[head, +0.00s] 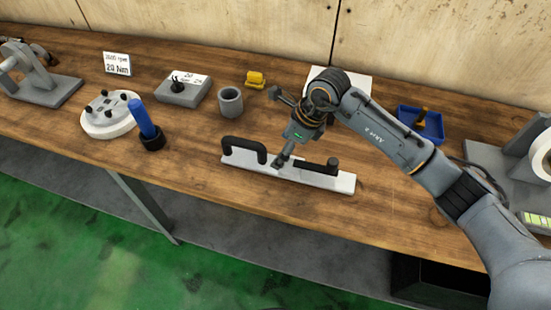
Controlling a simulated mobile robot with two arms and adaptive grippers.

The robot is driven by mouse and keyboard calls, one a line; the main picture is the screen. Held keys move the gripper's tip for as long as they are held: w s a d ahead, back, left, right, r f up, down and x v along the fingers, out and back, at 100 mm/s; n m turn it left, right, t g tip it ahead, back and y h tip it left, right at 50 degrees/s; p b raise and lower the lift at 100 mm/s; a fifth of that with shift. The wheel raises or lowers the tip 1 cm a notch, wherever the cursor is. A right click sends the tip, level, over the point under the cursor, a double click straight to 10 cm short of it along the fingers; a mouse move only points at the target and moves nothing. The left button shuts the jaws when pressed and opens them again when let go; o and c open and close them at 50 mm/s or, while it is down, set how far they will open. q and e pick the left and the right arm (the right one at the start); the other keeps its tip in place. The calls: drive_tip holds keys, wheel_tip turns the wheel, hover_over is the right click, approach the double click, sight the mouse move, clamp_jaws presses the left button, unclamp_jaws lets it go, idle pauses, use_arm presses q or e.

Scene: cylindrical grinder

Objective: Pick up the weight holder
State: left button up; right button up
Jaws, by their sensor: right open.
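A long white bar (316,179) with a black arched handle at its left end and a black knob and low grip on its right part lies near the table's front edge. It is likely the weight holder, though no label shows this. My right gripper (281,160) is open and points down at the middle of the bar, between the two black grips. Its fingers overlap the bar in the picture; I cannot tell whether they touch it. My left gripper is not in view.
On the wooden table (210,153) are a grey cup (230,102), a yellow piece (256,79), a white disc with black knobs (108,122), a blue-handled tool (144,121), a grey block (183,94) and a blue tray (433,128). A wooden wall stands behind.

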sight(270, 162)
drive_tip(key=shift+a+f, duration=0.1)
drive_tip(key=shift+f, duration=0.1)
drive_tip(key=shift+s+a+f+p, duration=0.15)
drive_tip(key=shift+a+f+p, duration=0.35)
drive_tip(key=shift+f+p, duration=0.3)
drive_tip(key=shift+x, duration=1.2)
drive_tip(key=shift+a+f+p, duration=0.1)
drive_tip(key=shift+f+p, duration=0.2)
drive_tip(key=shift+f, duration=0.1)
drive_tip(key=shift+c, duration=0.2)
clamp_jaws()
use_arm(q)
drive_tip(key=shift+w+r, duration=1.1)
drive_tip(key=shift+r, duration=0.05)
